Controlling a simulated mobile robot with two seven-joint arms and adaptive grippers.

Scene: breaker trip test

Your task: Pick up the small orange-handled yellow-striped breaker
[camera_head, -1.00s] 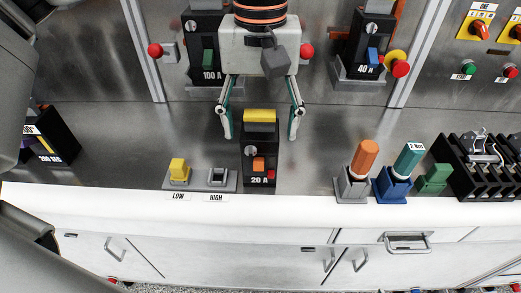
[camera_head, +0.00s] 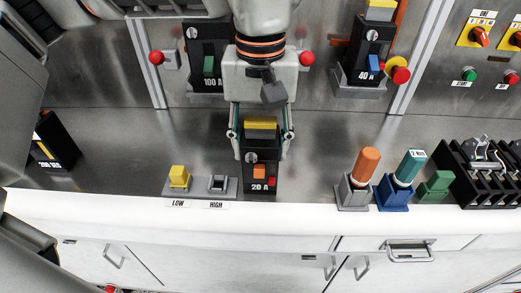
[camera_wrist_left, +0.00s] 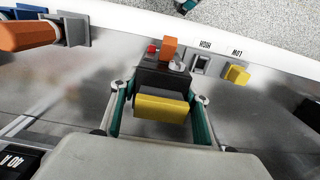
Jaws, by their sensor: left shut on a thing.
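The small black breaker marked 20 A (camera_head: 260,170) stands on the metal bench near its front edge, with an orange handle (camera_head: 260,171) and a yellow stripe (camera_head: 261,125) across its top. My left gripper (camera_head: 261,142) comes down over it from behind, with one finger on each side, shut on it. In the left wrist view, the fingers of the left gripper (camera_wrist_left: 158,112) flank the yellow-topped breaker (camera_wrist_left: 162,80). The breaker appears upright and on the bench; its underside is hidden. My right gripper is not in view.
The LOW and HIGH switch block (camera_head: 200,187) sits close to the left of the breaker. The 100 A breaker (camera_head: 208,65) and 40 A breaker (camera_head: 366,55) are on the back panel. Orange (camera_head: 366,165) and teal (camera_head: 408,168) plugs stand to the right. A black breaker (camera_head: 55,142) stands far left.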

